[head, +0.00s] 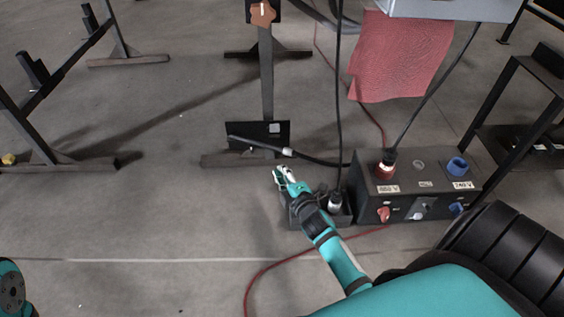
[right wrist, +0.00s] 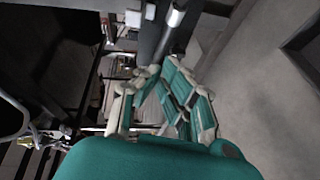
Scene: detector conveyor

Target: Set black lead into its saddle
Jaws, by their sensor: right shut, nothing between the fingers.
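The black lead (head: 315,160) runs left from the control box and ends in a long dark handle with a pale collar. This end lies across the front of a black plate (head: 272,128) low on a post. I cannot tell which part is the saddle, or whether the lead is seated in it. My right gripper (head: 280,176) is just below the lead's collar, apart from it in the picture, shut and empty. Its teal and white fingers also show in the right wrist view (right wrist: 165,100), with a pale cylindrical piece beyond them. My left gripper is not in view.
A black control box (head: 438,193) with red and blue sockets stands right of my right arm. A small dark box with a black plug (head: 335,201) is beside the forearm. A red cloth (head: 395,60) hangs above.

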